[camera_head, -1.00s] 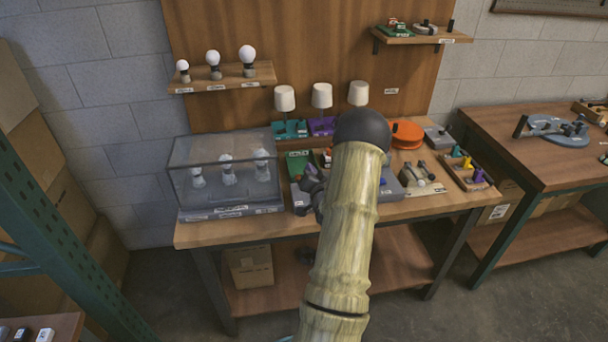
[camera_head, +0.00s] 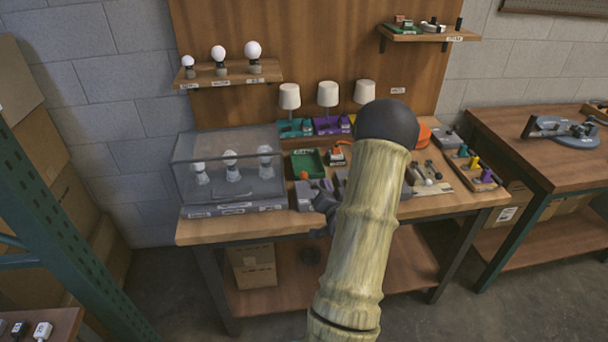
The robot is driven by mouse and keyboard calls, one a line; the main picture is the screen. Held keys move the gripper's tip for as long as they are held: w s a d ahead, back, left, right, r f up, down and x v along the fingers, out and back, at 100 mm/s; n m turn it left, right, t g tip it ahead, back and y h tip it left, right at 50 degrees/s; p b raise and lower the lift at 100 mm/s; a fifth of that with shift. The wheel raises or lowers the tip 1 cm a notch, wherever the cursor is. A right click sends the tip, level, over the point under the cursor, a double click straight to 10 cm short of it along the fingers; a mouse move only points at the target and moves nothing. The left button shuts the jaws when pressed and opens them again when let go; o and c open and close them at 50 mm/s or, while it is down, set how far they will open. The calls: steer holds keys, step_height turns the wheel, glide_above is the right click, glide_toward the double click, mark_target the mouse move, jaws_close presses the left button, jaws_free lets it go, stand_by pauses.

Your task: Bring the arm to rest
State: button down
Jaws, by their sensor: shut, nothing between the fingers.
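My arm (camera_head: 362,230), with pale bamboo-like links and a dark round joint, rises through the middle of the view in front of the workbench. My gripper (camera_head: 324,204) shows only in part as a dark shape at the left side of the arm, in front of the bench's front edge. It is shut and holds nothing. Its fingertips are hard to make out, and the arm hides the rest.
The workbench (camera_head: 200,233) carries a clear case (camera_head: 228,165) with bulbs, a green tray (camera_head: 307,162), small lamps and a parts tray (camera_head: 472,172). A second table (camera_head: 515,150) stands right. A green rack post (camera_head: 70,225) stands left. Floor in front is partly clear.

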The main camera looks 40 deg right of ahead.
steer(key=w+a+r+n+g+y+p, duration=0.1)
steer(key=w+a+n+g+y, duration=0.15)
steer(key=a, duration=0.65)
steer(key=w+a+r+n+g+y+p, duration=0.1)
steer(key=w+a+n+g+y, duration=0.2)
steer(key=a, duration=0.6)
steer(key=s+a+r+n+g+y, duration=0.1)
steer(key=s+a+n+g, duration=0.1)
steer(key=s+a, duration=0.2)
steer(key=s+a+r+n+g+y, duration=0.1)
steer(key=s+a+n+g, duration=0.1)
steer(key=a, duration=0.8)
steer(key=s+a+r+n+g+y+p, duration=0.1)
steer(key=s+a+r+n+g, duration=0.1)
steer(key=s+a, duration=0.3)
steer(key=shift+s+a+n, duration=0.4)
steer(key=shift+a+n, duration=0.35)
steer(key=shift+a, duration=0.2)
steer(key=shift+y, duration=0.25)
